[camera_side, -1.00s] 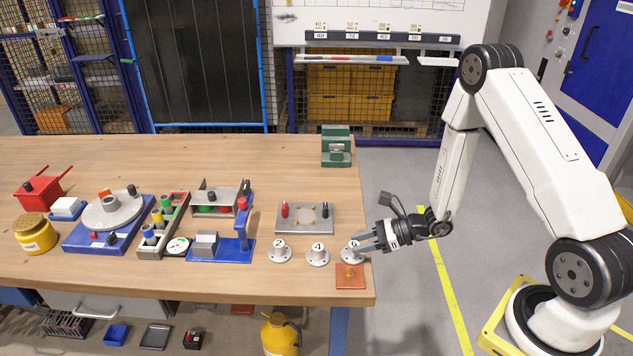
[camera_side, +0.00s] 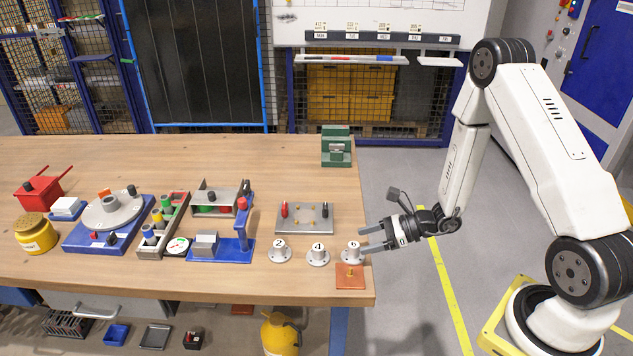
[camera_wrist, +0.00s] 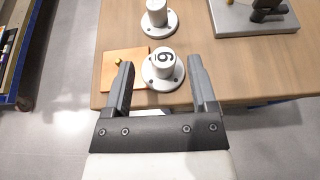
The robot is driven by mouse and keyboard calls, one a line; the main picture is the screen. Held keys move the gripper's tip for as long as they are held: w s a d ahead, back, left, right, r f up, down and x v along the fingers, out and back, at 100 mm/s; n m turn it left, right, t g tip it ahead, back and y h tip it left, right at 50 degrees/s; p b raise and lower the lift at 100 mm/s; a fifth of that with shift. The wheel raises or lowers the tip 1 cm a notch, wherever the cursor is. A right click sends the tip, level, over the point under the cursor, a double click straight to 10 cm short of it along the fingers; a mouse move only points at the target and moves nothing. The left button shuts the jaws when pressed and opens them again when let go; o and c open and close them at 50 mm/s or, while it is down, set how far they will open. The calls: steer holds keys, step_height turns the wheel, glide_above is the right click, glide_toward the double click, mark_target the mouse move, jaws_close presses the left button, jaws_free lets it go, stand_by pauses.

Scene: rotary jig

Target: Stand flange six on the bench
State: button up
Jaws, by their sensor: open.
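Flange six (camera_side: 351,253) is a pale grey flange with a round base and a boss marked 6. It stands upright on the bench (camera_side: 120,280) near the front right corner. It also shows in the wrist view (camera_wrist: 163,72), just beyond my fingertips, between the lines of the two fingers. My gripper (camera_side: 362,239) is open and empty at the right edge of the bench, beside flange six and apart from it. The fingers also show in the wrist view (camera_wrist: 160,75), one on each side, with a gap around the flange.
Flange four (camera_side: 317,256) and flange two (camera_side: 279,251) stand in a row to the left. An orange-brown plate (camera_side: 351,277) with a brass knob lies in front of flange six. A grey plate (camera_side: 305,218) with red and black knobs lies behind. A green block (camera_side: 336,148) stands farther back.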

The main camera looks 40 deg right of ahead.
steer(key=v, duration=1)
steer(key=shift+s, duration=0.1)
stand_by(0.5)
steer(key=s+a+r+n+g+h, duration=0.25)
steer(key=s+a+n+g, duration=0.25)
steer(key=a+n+g, duration=0.65)
step_height(320, 180, up, 5)
steer(key=w+n+t+h, duration=0.2)
steer(key=n+t+h, duration=0.2)
steer(key=n, duration=1.1)
steer(key=d+h, duration=0.1)
steer(key=h, duration=0.2)
steer(key=shift+w+r+t, duration=0.2)
steer(key=shift+w+t, duration=0.15)
